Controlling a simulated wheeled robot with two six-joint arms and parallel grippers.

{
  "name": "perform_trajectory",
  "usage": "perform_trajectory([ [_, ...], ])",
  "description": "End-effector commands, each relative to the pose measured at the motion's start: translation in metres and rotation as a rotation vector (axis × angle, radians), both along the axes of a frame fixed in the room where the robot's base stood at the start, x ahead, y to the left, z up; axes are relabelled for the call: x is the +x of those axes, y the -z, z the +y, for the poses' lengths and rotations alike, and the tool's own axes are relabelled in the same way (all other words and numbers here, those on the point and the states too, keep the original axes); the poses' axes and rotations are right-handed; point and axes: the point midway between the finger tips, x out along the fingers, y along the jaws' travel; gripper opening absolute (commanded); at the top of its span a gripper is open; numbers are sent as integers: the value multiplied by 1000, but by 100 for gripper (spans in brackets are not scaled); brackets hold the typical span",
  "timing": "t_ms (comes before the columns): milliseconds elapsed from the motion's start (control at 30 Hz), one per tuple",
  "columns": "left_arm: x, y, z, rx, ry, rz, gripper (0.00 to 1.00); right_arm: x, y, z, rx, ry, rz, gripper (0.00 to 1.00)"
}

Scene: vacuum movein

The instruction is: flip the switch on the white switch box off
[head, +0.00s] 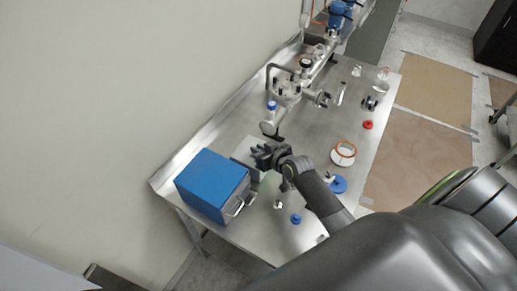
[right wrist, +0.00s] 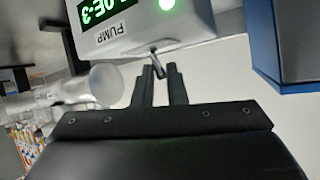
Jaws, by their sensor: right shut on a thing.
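The white switch box (right wrist: 150,32) fills the top of the right wrist view. It has a "PUMP" label, a green lit number display (right wrist: 100,8) and a green light (right wrist: 167,4). Its small metal switch lever (right wrist: 157,62) sticks out of the lower edge. My right gripper (right wrist: 160,74) is shut on the lever, with its two fingers either side of it. In the head view the box (head: 245,150) stands on the steel table beside the blue box, and my right gripper (head: 262,157) partly covers it. My left gripper is not in view.
The blue box (head: 212,184) with a metal handle stands close to the switch box. Metal vacuum piping (head: 285,95) rises behind the gripper. A white and orange ring (head: 343,153), a blue disc (head: 338,184) and small fittings lie on the steel table (head: 262,232).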

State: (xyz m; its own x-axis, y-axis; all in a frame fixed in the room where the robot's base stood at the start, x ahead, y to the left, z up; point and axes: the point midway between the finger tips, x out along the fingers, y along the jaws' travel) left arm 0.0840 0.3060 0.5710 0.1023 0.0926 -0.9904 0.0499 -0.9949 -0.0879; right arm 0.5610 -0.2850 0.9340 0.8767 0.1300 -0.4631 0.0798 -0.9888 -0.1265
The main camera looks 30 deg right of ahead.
Motion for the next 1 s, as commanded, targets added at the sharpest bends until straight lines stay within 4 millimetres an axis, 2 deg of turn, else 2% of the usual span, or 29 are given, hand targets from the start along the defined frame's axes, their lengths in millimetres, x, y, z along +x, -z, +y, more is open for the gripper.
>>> perform_trajectory([
  [233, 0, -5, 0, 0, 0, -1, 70, 5, -1, -8, 194, 0, 115, 0],
  [600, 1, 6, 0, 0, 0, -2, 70, 10, 2, -17, 444, 0, 262, 0],
  [1000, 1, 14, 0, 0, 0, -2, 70, 12, 2, -20, 572, 0, 336, 0],
])
